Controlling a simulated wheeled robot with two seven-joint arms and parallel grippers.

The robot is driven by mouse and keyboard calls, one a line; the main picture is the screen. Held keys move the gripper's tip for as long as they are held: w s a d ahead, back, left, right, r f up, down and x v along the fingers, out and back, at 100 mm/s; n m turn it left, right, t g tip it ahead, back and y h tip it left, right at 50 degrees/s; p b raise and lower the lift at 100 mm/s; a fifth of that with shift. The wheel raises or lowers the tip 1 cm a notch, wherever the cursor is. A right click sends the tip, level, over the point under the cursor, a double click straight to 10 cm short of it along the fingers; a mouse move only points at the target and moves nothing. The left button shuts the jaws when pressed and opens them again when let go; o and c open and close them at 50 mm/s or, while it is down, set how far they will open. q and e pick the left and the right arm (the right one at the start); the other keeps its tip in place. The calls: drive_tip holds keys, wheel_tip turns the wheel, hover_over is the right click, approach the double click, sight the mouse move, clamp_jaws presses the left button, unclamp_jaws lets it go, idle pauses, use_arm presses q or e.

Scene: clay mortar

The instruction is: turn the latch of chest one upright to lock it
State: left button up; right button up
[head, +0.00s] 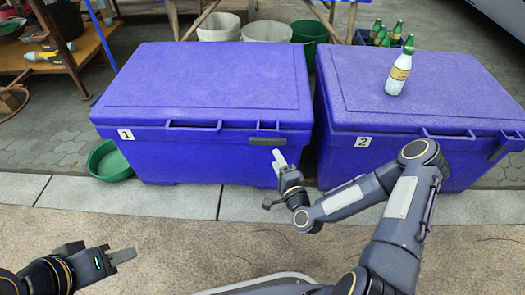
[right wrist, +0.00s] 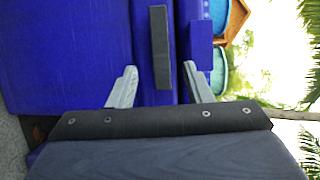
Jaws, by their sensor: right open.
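Chest one (head: 205,85) is a blue chest with a closed lid and a "1" label, on the left in the head view. Its latch (head: 268,141) is a dark grey bar lying horizontally along the lid's front edge, near the right corner. In the right wrist view the latch (right wrist: 160,47) lies between and beyond the two fingertips, parallel to the lid edge. My right gripper (right wrist: 161,68) is open and empty, just in front of the latch; it also shows in the head view (head: 279,158). My left gripper (head: 122,256) is low at the left, away from the chests; its jaw gap is unclear.
Chest two (head: 345,170), also blue and closed, stands close on the right with a bottle (head: 398,72) on its lid. A green bowl (head: 108,160) lies at chest one's left. Buckets (head: 218,27) stand behind. The pavement (head: 110,210) in front is clear.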

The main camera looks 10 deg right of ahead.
sight(268, 143)
drive_tip(key=w, duration=0.2)
drive_tip(key=w+b, duration=0.1)
drive_tip(key=w, duration=0.2)
drive_tip(key=w+b, duration=0.1)
drive_tip(key=w, duration=0.1)
drive_tip(key=shift+w+a, duration=0.35)
drive_tip(key=shift+a, duration=0.05)
drive_tip(key=shift+c, duration=0.2)
drive_tip(key=c, duration=0.9)
